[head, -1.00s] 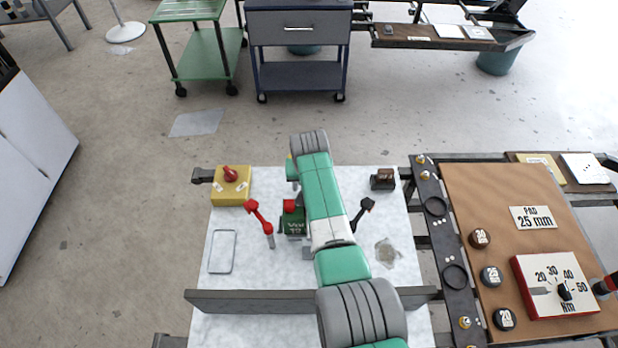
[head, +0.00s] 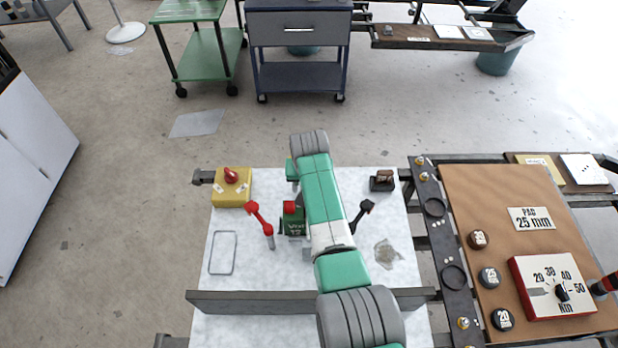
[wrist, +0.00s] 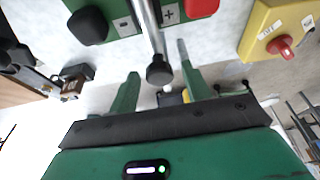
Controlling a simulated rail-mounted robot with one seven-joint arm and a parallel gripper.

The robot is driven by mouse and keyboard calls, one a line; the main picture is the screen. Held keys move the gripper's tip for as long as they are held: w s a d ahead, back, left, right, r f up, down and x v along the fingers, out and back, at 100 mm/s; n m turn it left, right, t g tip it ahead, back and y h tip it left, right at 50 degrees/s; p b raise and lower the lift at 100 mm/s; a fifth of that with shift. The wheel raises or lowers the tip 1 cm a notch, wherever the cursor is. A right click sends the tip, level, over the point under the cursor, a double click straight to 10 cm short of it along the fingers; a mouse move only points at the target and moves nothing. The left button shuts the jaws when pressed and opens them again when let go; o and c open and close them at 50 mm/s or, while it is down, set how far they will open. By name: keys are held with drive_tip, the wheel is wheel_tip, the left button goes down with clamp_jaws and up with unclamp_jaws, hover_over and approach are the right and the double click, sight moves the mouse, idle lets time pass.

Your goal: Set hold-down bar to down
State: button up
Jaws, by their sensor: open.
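In the wrist view, my gripper (wrist: 158,62) is open, with one green finger on each side of a grey rod (wrist: 150,25) ending in a dark round knob (wrist: 160,70). I cannot tell whether either finger touches it. This rod may be the hold-down bar; no label shows. It crosses a green unit (wrist: 125,22) with a black button, a red button and minus and plus marks. In the head view my arm covers the gripper, the rod and much of the green unit (head: 293,226).
A red lever (head: 259,218) and a black-tipped lever (head: 363,214) flank the green unit. A yellow box with a red knob (head: 231,190) stands at the back left. A grey rail (head: 240,297) crosses the white table's front. A brown board with a dial box (head: 550,287) is at right.

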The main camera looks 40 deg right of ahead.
drive_tip(key=p+v, duration=0.2)
drive_tip(key=v, duration=0.4)
drive_tip(key=shift+r+p, duration=0.2)
drive_tip(key=shift+p, duration=0.1)
drive_tip(key=shift+a, duration=0.1)
drive_tip(key=w+a+r+n+t+h, duration=0.1)
drive_tip(key=w+a+r+t, duration=0.25)
drive_tip(key=r, duration=0.45)
drive_tip(key=w+a+r+n+t+h, duration=0.1)
drive_tip(key=w+a+r+t, duration=0.25)
drive_tip(key=r, duration=0.55)
drive_tip(key=s+a+r+n+t, duration=0.1)
drive_tip(key=s+a+r+t, duration=0.15)
drive_tip(key=a+r, duration=0.5)
drive_tip(key=s+a+r+n+t, duration=0.1)
drive_tip(key=a+r+t, duration=0.35)
drive_tip(key=r, duration=0.65)
drive_tip(key=s+a+r+n+t+y, duration=0.1)
drive_tip(key=s+a+r+t, duration=0.25)
drive_tip(key=s+r, duration=0.35)
drive_tip(key=s+a+r+n+t+y, duration=0.1)
drive_tip(key=s+a+r+t+y, duration=0.1)
drive_tip(key=s+a+r, duration=0.5)
drive_tip(key=s+a+r+n+t+y, duration=0.1)
drive_tip(key=s+a+r+t, duration=0.15)
drive_tip(key=s+r, duration=0.45)
wheel_tip(320, 180, up, 33)
drive_tip(key=p, duration=3.4)
drive_tip(key=shift+s+y, duration=0.2)
drive_tip(key=shift+y, duration=0.1)
